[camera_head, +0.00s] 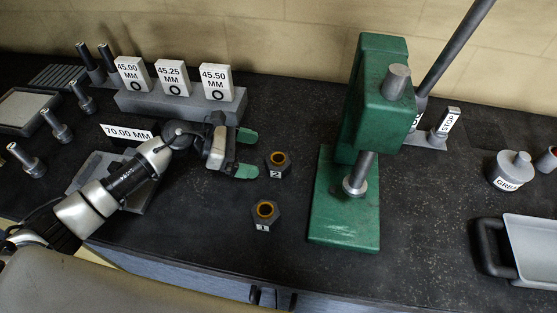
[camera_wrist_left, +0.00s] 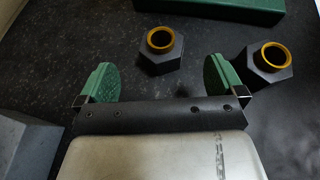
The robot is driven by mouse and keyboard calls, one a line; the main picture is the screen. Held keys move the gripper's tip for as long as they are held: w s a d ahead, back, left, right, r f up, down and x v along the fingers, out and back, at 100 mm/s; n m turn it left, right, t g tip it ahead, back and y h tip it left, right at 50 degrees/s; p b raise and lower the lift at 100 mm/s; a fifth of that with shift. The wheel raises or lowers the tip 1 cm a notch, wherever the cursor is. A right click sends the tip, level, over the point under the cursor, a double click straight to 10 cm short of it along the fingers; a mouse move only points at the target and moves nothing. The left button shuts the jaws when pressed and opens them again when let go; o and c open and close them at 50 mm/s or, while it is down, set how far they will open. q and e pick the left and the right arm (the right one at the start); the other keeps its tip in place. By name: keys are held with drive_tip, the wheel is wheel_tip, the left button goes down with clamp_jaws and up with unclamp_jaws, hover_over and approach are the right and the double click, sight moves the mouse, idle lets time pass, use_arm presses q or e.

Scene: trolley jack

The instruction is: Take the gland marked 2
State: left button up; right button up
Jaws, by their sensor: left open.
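The gland marked 2 (camera_head: 278,166) is a dark hexagonal nut-like piece with a brass-coloured ring, standing on the dark bench. The gland marked 1 (camera_head: 265,215) looks alike and stands nearer the front edge. My left gripper (camera_head: 247,153) is open and empty, its green fingertips pointing right, just left of gland 2 and apart from it. In the left wrist view, gland 2 (camera_wrist_left: 160,50) lies ahead of the gap between the fingertips (camera_wrist_left: 161,80). Gland 1 (camera_wrist_left: 267,63) is there beyond the right fingertip. My right gripper is not in view.
A green press (camera_head: 340,215) stands right of the glands. A grey block (camera_head: 178,103) with tags marked 45.00, 45.25 and 45.50 MM lies behind my left gripper. A grey tray (camera_head: 530,245) is at the far right. The bench between glands and press is clear.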

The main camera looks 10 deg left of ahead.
sight(270, 159)
use_arm(q)
drive_tip(key=shift+x, duration=0.8)
drive_tip(key=p+x, duration=0.3)
drive_tip(key=x, duration=0.1)
drive_tip(key=shift+d+f, duration=0.1)
drive_tip(key=shift+d, duration=0.05)
drive_tip(key=shift+d+f, duration=0.25)
drive_tip(key=shift+d, duration=0.15)
drive_tip(key=shift+a, duration=0.1)
drive_tip(key=shift+c, duration=1.2)
drive_tip(key=shift+w, duration=0.1)
drive_tip(key=c, duration=1.1)
drive_tip(key=shift+r, duration=0.1)
